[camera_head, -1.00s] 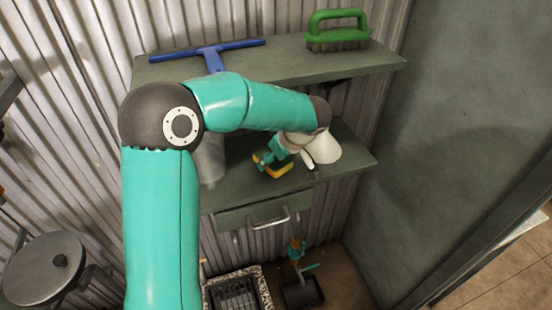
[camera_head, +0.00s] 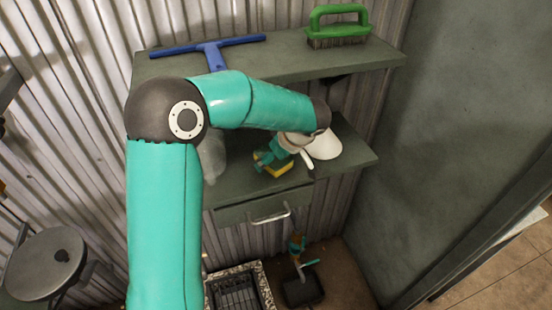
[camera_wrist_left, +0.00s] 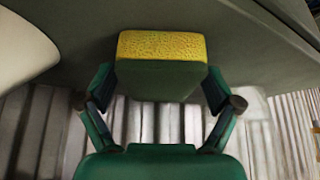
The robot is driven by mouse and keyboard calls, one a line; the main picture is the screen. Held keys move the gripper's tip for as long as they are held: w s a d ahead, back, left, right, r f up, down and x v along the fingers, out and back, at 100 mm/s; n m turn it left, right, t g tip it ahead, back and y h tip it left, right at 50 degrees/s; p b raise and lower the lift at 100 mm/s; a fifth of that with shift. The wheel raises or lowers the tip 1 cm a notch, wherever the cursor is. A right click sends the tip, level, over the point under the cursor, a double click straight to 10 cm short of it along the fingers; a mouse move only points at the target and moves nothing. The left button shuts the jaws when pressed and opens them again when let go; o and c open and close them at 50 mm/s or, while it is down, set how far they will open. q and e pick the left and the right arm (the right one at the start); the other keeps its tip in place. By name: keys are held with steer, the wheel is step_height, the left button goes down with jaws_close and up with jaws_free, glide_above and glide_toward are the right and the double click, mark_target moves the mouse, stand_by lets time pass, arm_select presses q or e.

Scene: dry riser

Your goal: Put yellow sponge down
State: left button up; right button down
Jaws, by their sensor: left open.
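The yellow sponge (camera_head: 280,170) is small in the head view, at the lower shelf (camera_head: 240,185), partly covered by my left gripper (camera_head: 268,158). In the left wrist view the sponge (camera_wrist_left: 160,46) shows a yellow porous side and a dark green side. It sits between the two fingers of my left gripper (camera_wrist_left: 157,82), which is open. A slight gap shows beside the sponge at the fingers. I cannot tell whether the sponge rests fully on the shelf. My right gripper is not in view.
A white cone-shaped object (camera_head: 325,146) stands right of the gripper. A grey translucent bottle-like object (camera_head: 213,158) is at the left. The upper shelf (camera_head: 290,62) above holds a blue squeegee (camera_head: 210,50) and a green brush (camera_head: 338,25). A drawer handle (camera_head: 270,216) is below.

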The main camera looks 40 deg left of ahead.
arm_select(q)
steer(key=shift+r, duration=0.2)
steer(key=shift+d+r, duration=0.2)
steer(key=w+b+v, duration=0.1)
steer(key=v, duration=1)
steer(key=d+f+m, duration=0.1)
steer(key=f, duration=0.2)
steer(key=d+f+m+h, duration=0.1)
steer(key=d+f, duration=0.1)
steer(key=f, duration=0.1)
steer(key=d+f+m+h, duration=0.1)
steer(key=f+m, duration=0.1)
steer(key=f, duration=0.1)
steer(key=shift+w+d+f, duration=0.1)
steer(key=shift+d+f, duration=0.3)
steer(key=s+d+f+m+h, duration=0.25)
steer(key=d+f, duration=0.25)
steer(key=f, duration=0.3)
steer(key=s+d+f+m+g+h, duration=0.1)
steer(key=s+d+f+m+h, duration=0.15)
steer(key=s+d+f, duration=0.4)
steer(key=d+f+m+h, duration=0.2)
steer(key=d+f+m, duration=0.2)
steer(key=f, duration=0.6)
steer(key=s+d+f+m+t+h, duration=0.1)
steer(key=s+d+f+m, duration=0.1)
steer(key=s+f, duration=0.4)
steer(key=shift+s, duration=1.15)
